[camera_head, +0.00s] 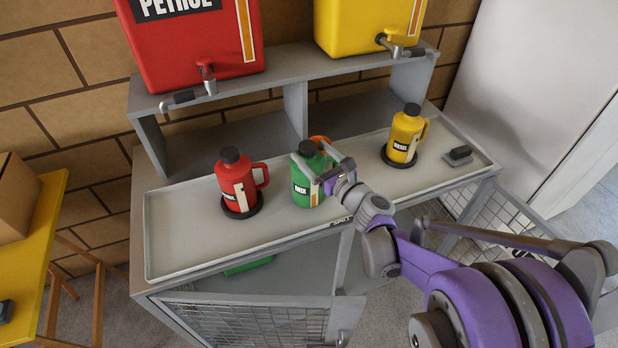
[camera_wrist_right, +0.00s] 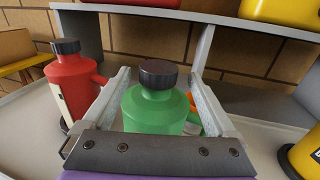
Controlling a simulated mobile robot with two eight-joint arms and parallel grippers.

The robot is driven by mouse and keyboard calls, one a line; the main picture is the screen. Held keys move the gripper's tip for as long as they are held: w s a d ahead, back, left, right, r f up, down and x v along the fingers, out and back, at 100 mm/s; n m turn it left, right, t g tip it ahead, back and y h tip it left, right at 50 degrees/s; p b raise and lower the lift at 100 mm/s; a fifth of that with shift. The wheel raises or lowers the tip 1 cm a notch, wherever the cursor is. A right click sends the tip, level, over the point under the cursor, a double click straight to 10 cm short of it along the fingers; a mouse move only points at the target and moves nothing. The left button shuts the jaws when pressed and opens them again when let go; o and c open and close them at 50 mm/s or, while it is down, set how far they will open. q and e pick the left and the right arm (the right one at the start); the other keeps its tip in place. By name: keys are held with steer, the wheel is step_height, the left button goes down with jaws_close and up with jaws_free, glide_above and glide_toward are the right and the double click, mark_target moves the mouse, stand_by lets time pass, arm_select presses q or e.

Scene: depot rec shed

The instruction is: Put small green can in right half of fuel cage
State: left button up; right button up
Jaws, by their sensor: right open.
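The small green can (camera_head: 308,184) with a black cap stands upright on the grey tray, between a red can (camera_head: 237,184) and a yellow can (camera_head: 405,135). My right gripper (camera_head: 315,156) is open, with its fingers on either side of the green can's upper part. In the right wrist view the green can (camera_wrist_right: 155,108) sits between the fingers; I cannot tell whether they touch it. The fuel cage (camera_head: 250,322) is under the tray, with mesh doors standing open. A green object (camera_head: 249,265) lies in its left part. My left gripper is not in view.
A shelf (camera_head: 285,69) behind the tray (camera_head: 190,240) carries a large red petrol container (camera_head: 190,45) and a yellow one (camera_head: 365,25). A small dark block (camera_head: 459,155) lies on the tray's right end. A yellow table (camera_head: 35,235) stands at left.

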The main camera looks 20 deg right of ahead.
mark_target(302, 143)
steer(key=w, duration=0.2)
steer(key=w+a, duration=0.1)
steer(key=w, duration=0.2)
steer(key=shift+s, duration=0.1)
jaws_close()
stand_by(0.4)
